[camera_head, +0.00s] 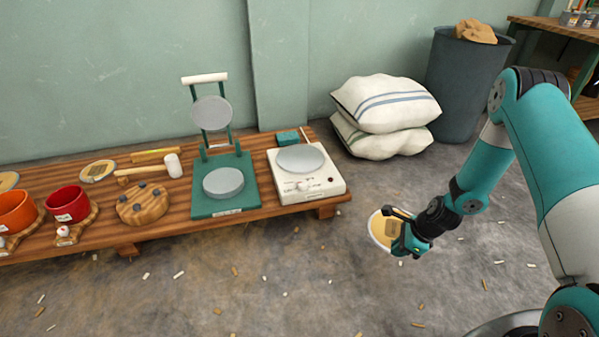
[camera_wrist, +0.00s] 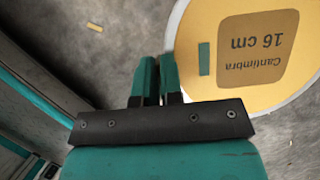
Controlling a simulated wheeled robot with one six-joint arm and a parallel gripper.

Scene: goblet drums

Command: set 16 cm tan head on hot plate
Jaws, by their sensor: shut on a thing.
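The 16 cm tan head (camera_head: 383,229) is a round tan disc with a pale rim, held over the floor to the right of the bench. In the wrist view the head (camera_wrist: 222,75) shows a brown label reading "Cantimbra 16 cm", upside down. My gripper (camera_head: 404,234) is shut on the head's edge; its fingers also show in the wrist view (camera_wrist: 157,75), close together. The hot plate (camera_head: 300,159) is a white box with a round grey top, standing at the right end of the bench. Its top is bare.
A green press (camera_head: 223,184) with a round grey plate stands left of the hot plate. A low wooden bench (camera_head: 160,222) also bears a mallet, a wooden disc and red and orange pots. White sacks (camera_head: 385,117) and a grey bin (camera_head: 465,82) stand behind. Shavings dot the open floor.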

